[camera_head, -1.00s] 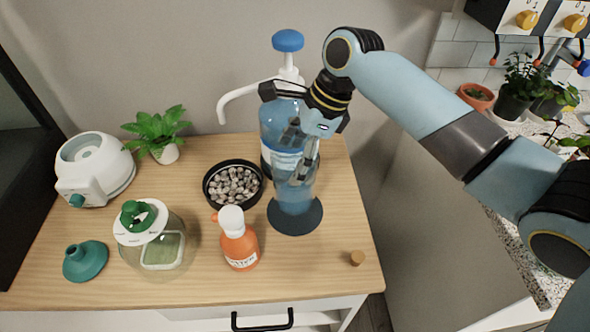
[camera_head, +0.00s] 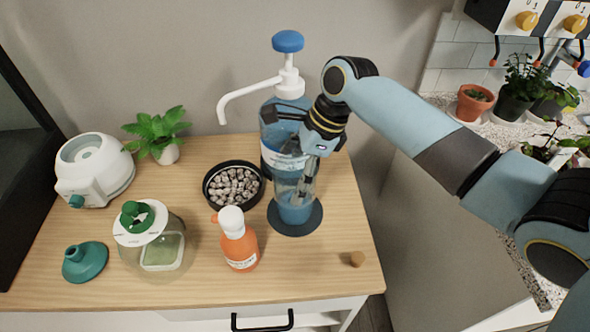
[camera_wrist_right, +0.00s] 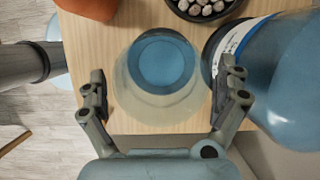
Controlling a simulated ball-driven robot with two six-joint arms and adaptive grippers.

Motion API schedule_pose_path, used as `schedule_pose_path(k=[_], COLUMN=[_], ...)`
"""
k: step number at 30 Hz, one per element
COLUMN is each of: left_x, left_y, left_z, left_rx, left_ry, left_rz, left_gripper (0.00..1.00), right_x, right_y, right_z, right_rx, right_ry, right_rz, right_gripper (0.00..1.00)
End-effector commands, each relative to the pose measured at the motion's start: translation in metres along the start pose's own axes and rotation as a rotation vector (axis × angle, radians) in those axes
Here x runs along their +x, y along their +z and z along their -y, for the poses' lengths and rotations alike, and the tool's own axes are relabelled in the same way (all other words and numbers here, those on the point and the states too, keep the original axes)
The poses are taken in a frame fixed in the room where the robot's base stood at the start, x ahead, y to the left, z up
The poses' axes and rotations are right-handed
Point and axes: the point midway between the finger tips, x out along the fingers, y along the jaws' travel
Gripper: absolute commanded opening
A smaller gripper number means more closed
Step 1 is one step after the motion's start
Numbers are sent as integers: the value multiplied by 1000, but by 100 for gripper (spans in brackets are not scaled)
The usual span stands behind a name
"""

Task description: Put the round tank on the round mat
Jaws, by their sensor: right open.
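The round tank (camera_head: 289,190) is a clear cylinder with blue in its lower part. It is upright over the dark blue round mat (camera_head: 309,225) and appears to rest on it, with the mat's edge showing around its base. In the wrist view the tank's pale rim (camera_wrist_right: 162,110) surrounds a blue disc. My right gripper (camera_head: 304,187) points down at the tank's upper part. In the wrist view its fingers (camera_wrist_right: 160,92) are spread wide on both sides of the tank. My left gripper is not in view.
A big blue pump bottle (camera_head: 285,150) stands close behind the tank. A black bowl of pebbles (camera_head: 209,201) and an orange bottle (camera_head: 239,248) are to the left. The table front right is mostly clear.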

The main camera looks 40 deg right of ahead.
Motion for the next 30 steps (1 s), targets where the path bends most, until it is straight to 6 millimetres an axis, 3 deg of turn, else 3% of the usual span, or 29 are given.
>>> schedule_pose_path(k=[5,19,24,30], left_x=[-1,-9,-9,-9], left_y=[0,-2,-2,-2], left_z=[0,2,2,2], left_rx=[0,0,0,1], left_ry=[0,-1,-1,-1], left_rz=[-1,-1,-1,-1], left_gripper=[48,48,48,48], right_x=[-12,-107,-120,-122], right_y=[0,0,1,1], right_z=[1,1,0,0], right_rx=[-2,-2,0,1], right_ry=[-2,-2,-1,0], right_rz=[-1,-2,0,0], right_gripper=[100,100,100,100])
